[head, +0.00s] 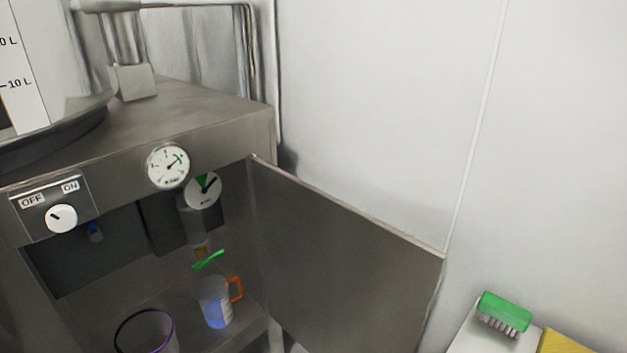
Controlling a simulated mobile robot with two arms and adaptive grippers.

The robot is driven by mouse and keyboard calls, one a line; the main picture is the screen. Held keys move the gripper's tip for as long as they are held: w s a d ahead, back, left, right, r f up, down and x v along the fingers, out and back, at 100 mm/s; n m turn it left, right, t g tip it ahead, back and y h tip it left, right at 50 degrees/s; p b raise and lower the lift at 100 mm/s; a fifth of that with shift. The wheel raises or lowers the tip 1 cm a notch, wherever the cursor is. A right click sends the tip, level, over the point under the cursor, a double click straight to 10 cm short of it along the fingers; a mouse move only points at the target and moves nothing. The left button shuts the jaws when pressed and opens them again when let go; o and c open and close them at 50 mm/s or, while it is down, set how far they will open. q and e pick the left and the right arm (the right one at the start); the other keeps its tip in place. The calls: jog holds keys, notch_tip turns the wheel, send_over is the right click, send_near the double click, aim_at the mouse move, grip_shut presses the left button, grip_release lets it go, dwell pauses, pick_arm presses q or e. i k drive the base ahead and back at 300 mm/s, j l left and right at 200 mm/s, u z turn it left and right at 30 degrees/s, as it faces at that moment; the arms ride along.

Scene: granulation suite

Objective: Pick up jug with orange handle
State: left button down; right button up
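The jug with the orange handle (217,303) stands upright inside the open metal cabinet, in the lower middle of the head view. It is clear, with something blue showing in its lower part, and its orange handle (236,288) points right. A green piece (208,260) shows just above the jug; I cannot tell whether it touches it. Neither of my grippers is in view.
The cabinet door (345,265) stands open to the right of the jug. A purple-rimmed container (146,335) is left of the jug. A dial gauge (203,190) is above it. A green brush (504,313) lies on a white surface at right.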

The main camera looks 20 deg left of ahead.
aim_at(213, 293)
jog(key=k+u, duration=0.15)
jog(key=u, duration=0.25)
jog(key=k+u, duration=0.1)
jog(key=u, duration=0.3)
jog(key=k+j+u, duration=0.1)
jog(key=u, duration=0.3)
